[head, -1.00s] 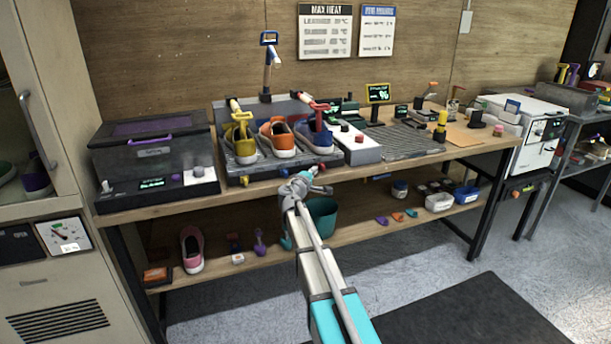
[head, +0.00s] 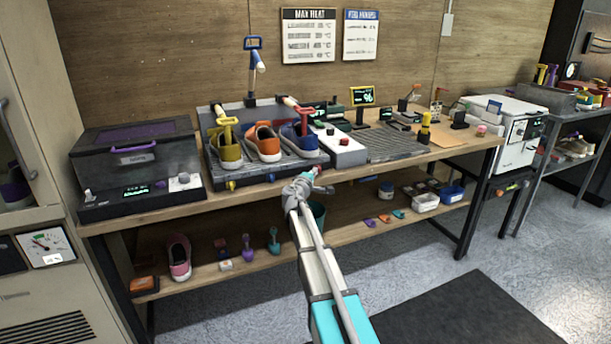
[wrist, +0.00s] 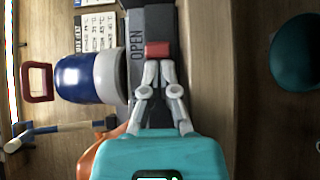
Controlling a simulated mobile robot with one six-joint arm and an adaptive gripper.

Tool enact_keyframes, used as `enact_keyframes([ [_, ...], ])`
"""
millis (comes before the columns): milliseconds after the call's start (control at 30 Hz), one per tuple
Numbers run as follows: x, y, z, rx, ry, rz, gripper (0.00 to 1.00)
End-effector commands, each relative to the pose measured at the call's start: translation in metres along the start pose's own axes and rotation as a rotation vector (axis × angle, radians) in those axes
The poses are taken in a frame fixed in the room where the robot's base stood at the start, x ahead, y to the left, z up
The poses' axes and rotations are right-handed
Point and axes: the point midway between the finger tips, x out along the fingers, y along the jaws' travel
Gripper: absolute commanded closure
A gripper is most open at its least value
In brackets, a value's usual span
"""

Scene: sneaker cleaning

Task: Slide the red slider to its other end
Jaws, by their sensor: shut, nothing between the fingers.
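The red slider (wrist: 157,49) is a small red block on a dark strip along the front of the shoe rack, beside the word OPEN in the wrist view. In the head view a small red bit (head: 315,171) shows at the rack's front edge, by my gripper tip. My gripper (wrist: 158,64) is shut and empty, with its fingertips right at the near side of the red slider. I cannot tell if they touch it. In the head view my gripper (head: 309,177) is in front of the bench edge. The slider's track is partly hidden by my fingers.
The rack (head: 345,147) holds a yellow, an orange and a blue shoe (wrist: 80,78). A dark lidded box (head: 130,172) stands left on the bench (head: 400,160). A teal bin (wrist: 297,52) is below.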

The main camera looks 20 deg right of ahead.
Motion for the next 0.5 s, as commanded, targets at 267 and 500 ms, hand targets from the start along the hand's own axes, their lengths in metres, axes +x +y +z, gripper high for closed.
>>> enact_keyframes([
  [267, 0.0063, 0.0001, 0.0061, 0.0, -0.001, 0.0, 1.0],
  [500, 0.0066, 0.0002, 0.0065, -0.001, -0.003, 0.001, 1.0],
])
